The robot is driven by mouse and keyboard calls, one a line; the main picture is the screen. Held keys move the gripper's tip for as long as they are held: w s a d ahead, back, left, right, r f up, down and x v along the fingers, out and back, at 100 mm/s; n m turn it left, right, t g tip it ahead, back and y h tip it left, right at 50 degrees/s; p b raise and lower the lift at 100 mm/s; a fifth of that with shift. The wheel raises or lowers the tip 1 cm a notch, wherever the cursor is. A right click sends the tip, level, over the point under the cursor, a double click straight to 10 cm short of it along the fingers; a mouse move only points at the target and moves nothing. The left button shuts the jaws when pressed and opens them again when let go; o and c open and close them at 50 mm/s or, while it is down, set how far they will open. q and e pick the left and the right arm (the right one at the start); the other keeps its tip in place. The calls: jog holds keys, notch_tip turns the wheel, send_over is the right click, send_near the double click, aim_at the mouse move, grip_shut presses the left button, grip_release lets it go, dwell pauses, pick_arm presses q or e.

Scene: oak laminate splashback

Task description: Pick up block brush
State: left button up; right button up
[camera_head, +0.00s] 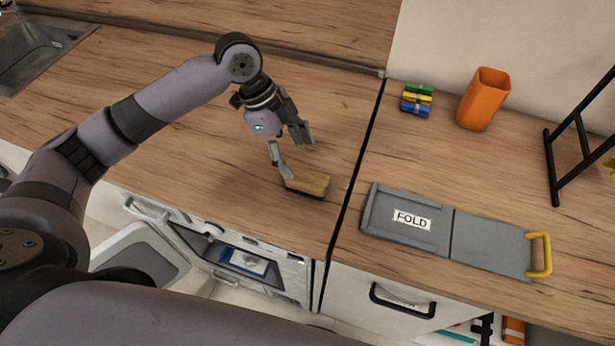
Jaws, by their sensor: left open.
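The block brush (308,182), with a light wooden back, lies on the wooden counter near its front edge, just left of the dark seam. My left gripper (289,155) is open above and a little to the left of it. One fingertip is close to the brush's left end; I cannot tell whether it touches. The other finger is raised above the brush. My right gripper is not in view.
A grey folding board marked FOLD (411,219) with a yellow handle lies right of the seam. Behind it are coloured clips (416,100), an orange cup (483,99) and a black rack (572,140). A sink (38,52) is at far left. An appliance door (236,262) hangs open below the counter.

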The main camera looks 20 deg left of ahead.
aim_at(305, 176)
pick_arm(q)
jog(key=x, duration=0.3)
jog(key=shift+w+d+f, duration=0.1)
jog(key=shift+w+f, duration=0.05)
jog(key=shift+d+f+p, duration=0.1)
jog(key=shift+f+p, duration=0.05)
jog(key=shift+p, duration=0.15)
jog(key=shift+s+d+f+p, duration=0.1)
jog(key=shift+s+f+p, duration=0.1)
jog(key=shift+f+p, duration=0.15)
jog(key=p+x, duration=0.1)
jog(key=x, duration=0.2)
jog(key=shift+s+f, duration=0.15)
jog(key=shift+f, duration=0.15)
jog(key=shift+d+f, duration=0.2)
jog(key=shift+f, duration=0.15)
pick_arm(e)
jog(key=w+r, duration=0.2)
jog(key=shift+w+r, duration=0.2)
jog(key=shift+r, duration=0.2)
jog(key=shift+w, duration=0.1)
pick_arm(q)
jog(key=shift+f, duration=0.1)
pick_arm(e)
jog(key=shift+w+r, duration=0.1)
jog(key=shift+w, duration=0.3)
